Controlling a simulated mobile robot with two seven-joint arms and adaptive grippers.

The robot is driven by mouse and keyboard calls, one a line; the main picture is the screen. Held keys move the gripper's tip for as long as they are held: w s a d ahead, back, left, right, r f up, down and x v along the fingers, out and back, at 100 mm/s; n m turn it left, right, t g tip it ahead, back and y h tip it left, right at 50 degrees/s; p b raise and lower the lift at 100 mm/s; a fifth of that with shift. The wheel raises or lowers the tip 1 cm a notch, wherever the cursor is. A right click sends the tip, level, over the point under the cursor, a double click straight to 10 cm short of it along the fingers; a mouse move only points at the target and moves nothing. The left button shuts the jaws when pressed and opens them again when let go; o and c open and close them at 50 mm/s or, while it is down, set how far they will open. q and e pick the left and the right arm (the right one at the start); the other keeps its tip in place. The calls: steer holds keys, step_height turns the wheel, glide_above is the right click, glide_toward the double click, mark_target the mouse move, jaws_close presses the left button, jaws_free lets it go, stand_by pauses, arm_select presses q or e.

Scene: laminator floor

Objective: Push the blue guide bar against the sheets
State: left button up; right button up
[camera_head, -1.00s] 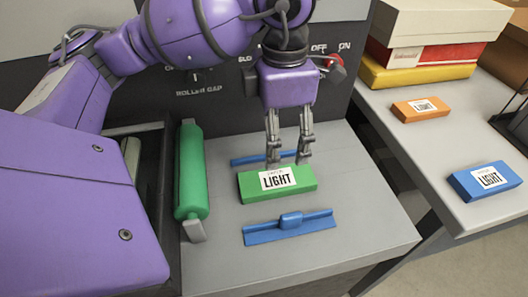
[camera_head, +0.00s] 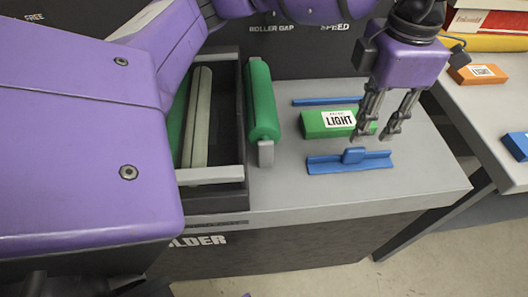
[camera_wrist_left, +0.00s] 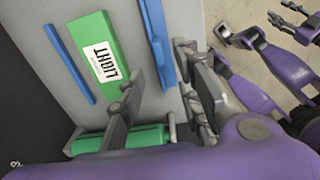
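The blue guide bar (camera_head: 350,162), with a raised block at its middle, lies on the grey feed table (camera_head: 425,182) on the near side of the green pack of sheets (camera_head: 316,125), labelled LIGHT. A strip of table shows between bar and pack. My left gripper (camera_head: 372,136) is open and empty, pointing down over the pack's right end and the gap to the bar; contact is unclear. In the left wrist view the bar (camera_wrist_left: 158,42) and pack (camera_wrist_left: 92,45) lie beyond its fingers. My right gripper (camera_wrist_left: 288,14) appears open and empty at the upper right there.
A thin blue strip (camera_head: 328,101) lies along the pack's far side. A green roller (camera_head: 262,100) stands left of it, beside the laminator's roller opening (camera_head: 203,120). Orange (camera_head: 478,74) and blue packs (camera_head: 516,145) sit on the right-hand table. The feed table's front right is clear.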

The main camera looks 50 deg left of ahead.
mark_target(356, 148)
arm_select(q)
steer(key=f, duration=0.3)
steer(key=shift+w+f, duration=0.2)
step_height(356, 148, down, 4)
steer(key=shift+r, duration=0.25)
steer(key=shift+f, duration=0.45)
arm_select(e)
steer(key=shift+w+r, duration=0.1)
steer(key=shift+w, duration=0.6)
arm_select(q)
jaws_close()
steer(key=shift+a, duration=0.1)
steer(key=w+a, duration=0.2)
steer(key=w+a+b, duration=0.1)
steer(key=w+a, duration=0.1)
steer(key=a, duration=0.1)
steer(key=w+a+b, duration=0.1)
steer(key=w+a, duration=0.1)
steer(key=shift+a, duration=0.25)
steer(key=shift+r, duration=0.1)
arm_select(e)
steer(key=shift+w+a+f, duration=0.1)
steer(key=shift+a+f, duration=0.1)
steer(key=shift+f, duration=0.35)
